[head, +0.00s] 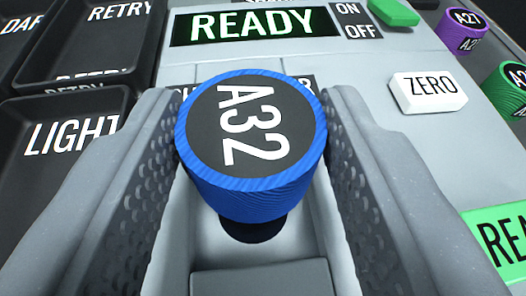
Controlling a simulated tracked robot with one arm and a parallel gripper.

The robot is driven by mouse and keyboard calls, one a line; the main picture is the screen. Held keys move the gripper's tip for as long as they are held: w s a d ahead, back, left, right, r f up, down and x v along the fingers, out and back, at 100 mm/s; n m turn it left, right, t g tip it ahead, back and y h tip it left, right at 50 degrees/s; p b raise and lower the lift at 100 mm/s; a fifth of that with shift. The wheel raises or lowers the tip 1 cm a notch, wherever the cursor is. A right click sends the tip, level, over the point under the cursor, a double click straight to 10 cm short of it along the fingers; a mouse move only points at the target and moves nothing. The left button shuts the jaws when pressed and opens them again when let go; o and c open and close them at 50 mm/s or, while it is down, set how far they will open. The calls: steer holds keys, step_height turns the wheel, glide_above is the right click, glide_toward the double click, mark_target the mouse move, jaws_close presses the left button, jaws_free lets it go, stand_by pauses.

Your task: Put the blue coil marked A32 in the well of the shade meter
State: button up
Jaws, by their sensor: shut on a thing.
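The blue coil marked A32 (250,199) is between the two fingers of my gripper (250,135), which is shut on its sides. Its dark top label faces up, with the writing turned sideways. The grey shade meter (440,150) lies beyond and below the coil, with a lit display reading READY (255,24). A dark round patch (255,232) shows just under the coil; I cannot tell whether it is the well or a shadow. The coil covers the middle of a label behind it. The gap between coil and meter cannot be judged.
A white ZERO button (429,92) and a green switch (394,12) by ON and OFF are at the right. A purple coil (462,38) and a green coil (503,95) stand at the right edge. Dark trays marked RETRY (148,45) and LIGHT (118,105) are at the left.

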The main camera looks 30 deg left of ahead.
mark_target(255, 222)
steer(key=shift+f+b, duration=0.4)
steer(key=shift+f, duration=1.3)
steer(key=shift+f, duration=0.1)
steer(key=o, duration=0.9)
steer(key=shift+s, duration=0.1)
steer(key=shift+o, duration=0.2)
steer(key=p+v, duration=0.1)
steer(key=v, duration=1.1)
steer(key=shift+p, duration=0.4)
